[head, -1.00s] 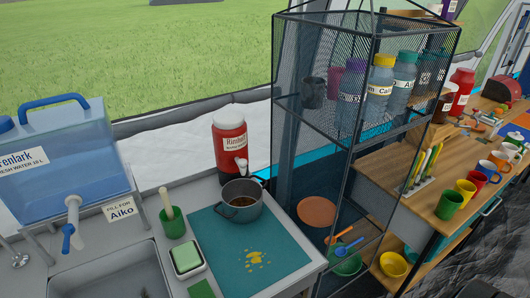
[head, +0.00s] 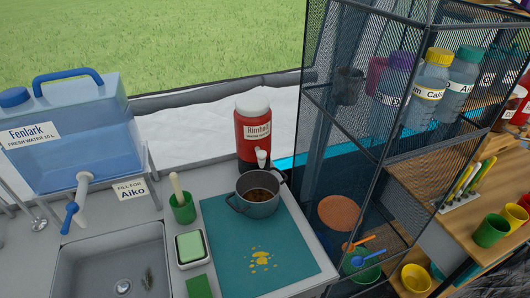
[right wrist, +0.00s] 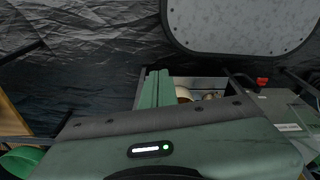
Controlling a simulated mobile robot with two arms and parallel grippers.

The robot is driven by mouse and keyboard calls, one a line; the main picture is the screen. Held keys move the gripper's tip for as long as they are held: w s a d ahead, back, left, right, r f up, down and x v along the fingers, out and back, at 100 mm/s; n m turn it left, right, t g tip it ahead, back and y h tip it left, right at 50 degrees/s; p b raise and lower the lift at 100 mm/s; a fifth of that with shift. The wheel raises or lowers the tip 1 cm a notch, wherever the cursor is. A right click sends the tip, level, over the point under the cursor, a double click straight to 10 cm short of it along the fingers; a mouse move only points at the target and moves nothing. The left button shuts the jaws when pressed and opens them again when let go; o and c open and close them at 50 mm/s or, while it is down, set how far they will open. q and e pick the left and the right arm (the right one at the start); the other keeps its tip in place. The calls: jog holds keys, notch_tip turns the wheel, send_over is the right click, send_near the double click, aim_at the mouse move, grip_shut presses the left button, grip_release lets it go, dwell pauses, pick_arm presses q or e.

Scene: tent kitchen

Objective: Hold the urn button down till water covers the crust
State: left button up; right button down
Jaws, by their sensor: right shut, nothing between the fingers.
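The urn (head: 253,132) is a red dispenser with a white lid and a white label, standing at the back of the counter. A white tap (head: 262,158) sticks out low on its front; I cannot make out a separate button. A grey two-handled pot (head: 256,209) stands upright on the teal mat in front of the tap. Brown crust (head: 260,194) shows inside it, and I see no water over it. My right gripper (right wrist: 153,88) shows in the right wrist view, its green fingers together and empty, away from the urn. My left gripper is not in view.
A teal mat (head: 225,245) with yellow marks covers the counter beside the sink (head: 110,265). A green cup with a pestle-like stick (head: 182,208) and a soap tray (head: 191,249) stand left of it. A blue water tank (head: 75,140) and tall mesh shelf (head: 375,120) flank the urn.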

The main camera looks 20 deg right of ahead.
jog(key=w+a+r+t, duration=0.1)
jog(key=w+r, duration=0.4)
jog(key=r, duration=0.3)
jog(key=w+a+r, duration=0.1)
jog(key=w+r, duration=0.5)
jog(key=r, duration=0.2)
notch_tip(320, 180, up, 22)
jog(key=w+t, duration=0.2)
jog(key=w, duration=0.1)
jog(key=w+r+m+t, duration=0.1)
jog(key=w+r+t, duration=1)
jog(key=w+r, duration=1.1)
jog(key=w, duration=0.4)
jog(key=shift+w+d+r+p, duration=0.15)
jog(key=shift+w+r+p, duration=0.05)
jog(key=shift+w+p, duration=0.1)
